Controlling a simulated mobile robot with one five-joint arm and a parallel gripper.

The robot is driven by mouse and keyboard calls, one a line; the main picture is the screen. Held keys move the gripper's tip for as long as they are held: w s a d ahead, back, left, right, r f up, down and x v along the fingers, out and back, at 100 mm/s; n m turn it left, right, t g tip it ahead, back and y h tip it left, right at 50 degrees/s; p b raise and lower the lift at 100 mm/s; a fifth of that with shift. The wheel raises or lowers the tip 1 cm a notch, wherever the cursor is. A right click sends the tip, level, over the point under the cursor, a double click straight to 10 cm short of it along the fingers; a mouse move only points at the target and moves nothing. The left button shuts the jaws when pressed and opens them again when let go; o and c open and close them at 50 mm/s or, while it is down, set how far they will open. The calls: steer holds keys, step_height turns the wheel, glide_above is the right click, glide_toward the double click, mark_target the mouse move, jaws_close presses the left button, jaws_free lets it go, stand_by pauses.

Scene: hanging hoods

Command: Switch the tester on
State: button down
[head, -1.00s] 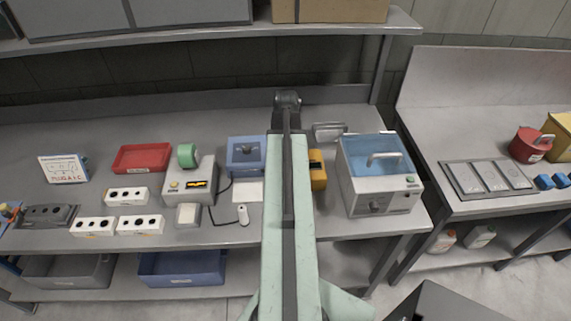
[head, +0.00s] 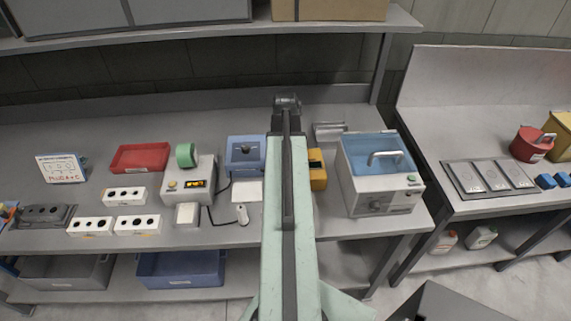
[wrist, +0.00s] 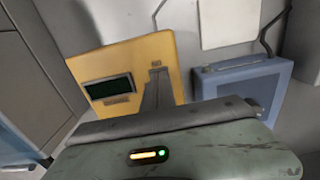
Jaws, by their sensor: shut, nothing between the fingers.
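A yellow-orange box with a dark display, which looks like the tester (head: 318,178), stands on the bench just right of my arm, which partly hides it in the head view. In the wrist view the yellow box (wrist: 130,62) shows its display, dark and unlit, and small marks on its top right. My gripper (wrist: 158,78) is shut and empty, its narrow grey tip over the box's face just below those marks. I cannot tell if it touches. No switch can be made out; the tip may cover it.
A blue box (head: 240,160) stands close on the left, and shows in the wrist view (wrist: 245,92). A white bath with a blue lid (head: 378,190) stands to the right. A grey unit with a lit display (head: 187,196) and several white blocks are further left.

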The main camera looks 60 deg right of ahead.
step_height(320, 180, up, 7)
steer(key=p, duration=0.7)
steer(key=shift+f, duration=0.1)
stand_by(0.4)
steer(key=w+a+f+n+b, duration=0.1)
steer(key=w+a, duration=0.5)
steer(key=a, duration=0.1)
steer(key=w+a+n, duration=0.2)
steer(key=w+a, duration=0.4)
steer(key=w+a+f+n+b, duration=0.1)
steer(key=w+a+n, duration=0.1)
steer(key=w+a, duration=0.4)
steer(key=shift+w+a+f+b, duration=0.1)
steer(key=shift+a+f+b, duration=0.05)
steer(key=shift+a, duration=0.3)
steer(key=shift+w+a+f+b, duration=0.1)
steer(key=shift+a+f+b, duration=0.05)
steer(key=shift+a, duration=0.25)
steer(key=w+a+f+n+b, duration=0.1)
steer(key=a+n, duration=0.2)
steer(key=a, duration=1.1)
steer(key=w+a+f+n+b, duration=0.1)
steer(key=w+a+n, duration=0.1)
steer(key=a, duration=1.3)
steer(key=shift+n, duration=0.4)
